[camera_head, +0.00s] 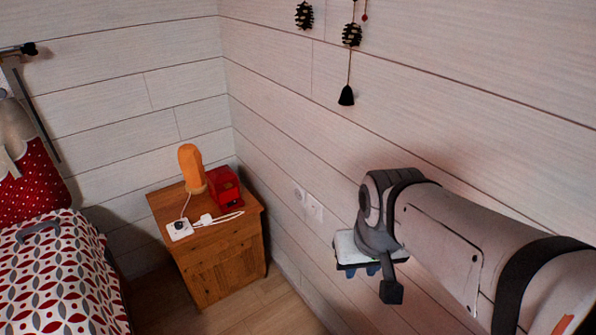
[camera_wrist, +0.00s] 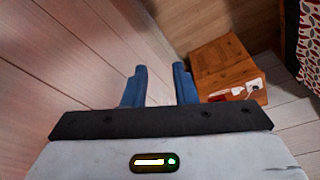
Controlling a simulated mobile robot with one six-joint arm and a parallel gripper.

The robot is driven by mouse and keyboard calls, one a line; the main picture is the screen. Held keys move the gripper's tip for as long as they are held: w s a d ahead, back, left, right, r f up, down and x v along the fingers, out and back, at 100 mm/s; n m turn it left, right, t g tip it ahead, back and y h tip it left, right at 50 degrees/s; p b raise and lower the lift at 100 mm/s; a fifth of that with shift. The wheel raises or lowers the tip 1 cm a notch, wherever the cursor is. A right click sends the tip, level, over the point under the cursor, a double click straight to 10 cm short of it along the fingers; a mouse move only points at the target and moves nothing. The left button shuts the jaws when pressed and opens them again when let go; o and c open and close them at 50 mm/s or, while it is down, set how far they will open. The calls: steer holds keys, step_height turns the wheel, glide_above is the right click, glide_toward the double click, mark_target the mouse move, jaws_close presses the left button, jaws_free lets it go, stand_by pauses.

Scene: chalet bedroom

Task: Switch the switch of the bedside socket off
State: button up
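A white socket block (camera_head: 180,229) with a dark round plug or hole lies on the front left of the wooden bedside table (camera_head: 225,256); its switch is too small to make out. A white block shows in the wrist view (camera_wrist: 254,86) at the table's right edge. Two white plates, one the right-hand wall plate (camera_head: 314,207), are on the wall right of the table; their details are unclear. My gripper (camera_wrist: 160,70) is open and empty, its two blue fingers apart. In the head view it is by the right wall, away from the table and the plates.
An orange lamp (camera_head: 191,168) and a red box (camera_head: 223,186) stand at the table's back. A white cable with a connector (camera_head: 217,218) lies in front of them. The bed (camera_head: 62,270) is at left. Wooden floor is clear before the table.

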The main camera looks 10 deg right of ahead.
steer(key=w+f+b, duration=0.2)
steer(key=w+b, duration=0.1)
steer(key=w, duration=0.3)
steer(key=w+f+n+t+h+b, duration=0.1)
steer(key=w+f+b, duration=0.2)
steer(key=w, duration=0.4)
steer(key=w+f+n+h+b, duration=0.1)
steer(key=w+f+b, duration=0.2)
steer(key=w, duration=0.3)
steer(key=shift+w+a+f+t+b, duration=0.1)
steer(key=shift+w+a+t+b, duration=0.2)
steer(key=shift+a+b, duration=0.1)
jaws_close()
steer(key=w+a+f+n+t+b, duration=0.1)
steer(key=w+a+f+b, duration=0.2)
steer(key=w+f, duration=0.4)
steer(key=w+a+f+n+t+b, duration=0.1)
steer(key=w+a+f+b, duration=0.3)
steer(key=w, duration=0.9)
step_height(320, 180, down, 4)
steer(key=shift+w+r+n+h+b, duration=0.15)
steer(key=shift+n+h+b, duration=0.2)
steer(key=shift+b, duration=0.45)
